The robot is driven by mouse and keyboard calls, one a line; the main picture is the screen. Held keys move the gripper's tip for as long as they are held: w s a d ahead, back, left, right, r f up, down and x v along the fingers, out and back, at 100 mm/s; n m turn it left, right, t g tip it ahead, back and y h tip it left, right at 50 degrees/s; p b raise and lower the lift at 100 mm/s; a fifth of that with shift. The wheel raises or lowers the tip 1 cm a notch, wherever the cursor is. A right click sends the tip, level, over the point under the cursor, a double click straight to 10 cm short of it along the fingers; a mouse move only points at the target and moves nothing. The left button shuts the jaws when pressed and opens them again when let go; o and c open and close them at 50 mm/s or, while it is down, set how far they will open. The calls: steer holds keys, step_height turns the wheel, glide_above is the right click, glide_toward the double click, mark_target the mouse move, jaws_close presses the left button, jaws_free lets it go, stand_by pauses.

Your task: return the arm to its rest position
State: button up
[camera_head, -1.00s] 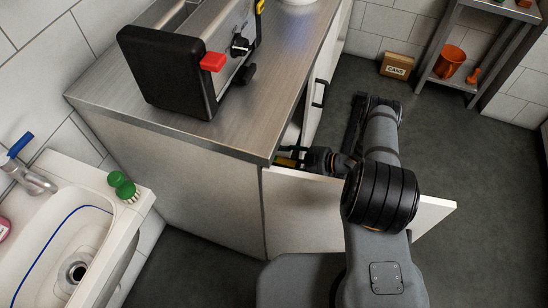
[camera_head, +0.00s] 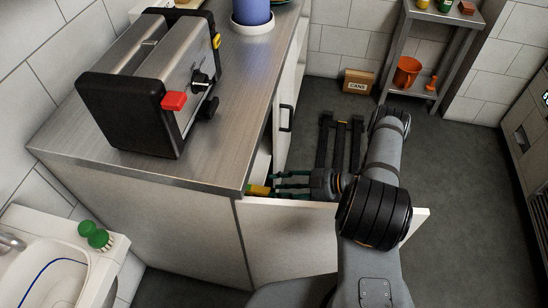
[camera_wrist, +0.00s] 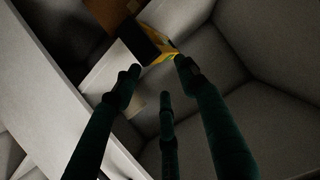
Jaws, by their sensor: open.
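In the wrist view the yellow and black object (camera_wrist: 157,40) is beyond the fingertips, with a gap visible. The object's lower part is hidden.
A toaster (camera_head: 155,80) and a blue container (camera_head: 252,10) stand on the counter. A shelf rack (camera_head: 397,50) and a cans box (camera_head: 357,81) are behind. Dark floor is clear at right.

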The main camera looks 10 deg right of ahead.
mark_target(249, 188)
steer(key=x, duration=1.1)
steer(key=shift+a+f, duration=0.15)
steer(key=shift+a, duration=0.15)
step_height(249, 188, up, 3)
steer(key=shift+w+f, duration=0.1)
steer(key=shift+w, duration=0.05)
steer(key=shift+a+r+p, duration=0.1)
steer(key=shift+r+p, duration=0.2)
steer(key=shift+r, duration=0.3)
steer(key=shift+f, duration=0.1)
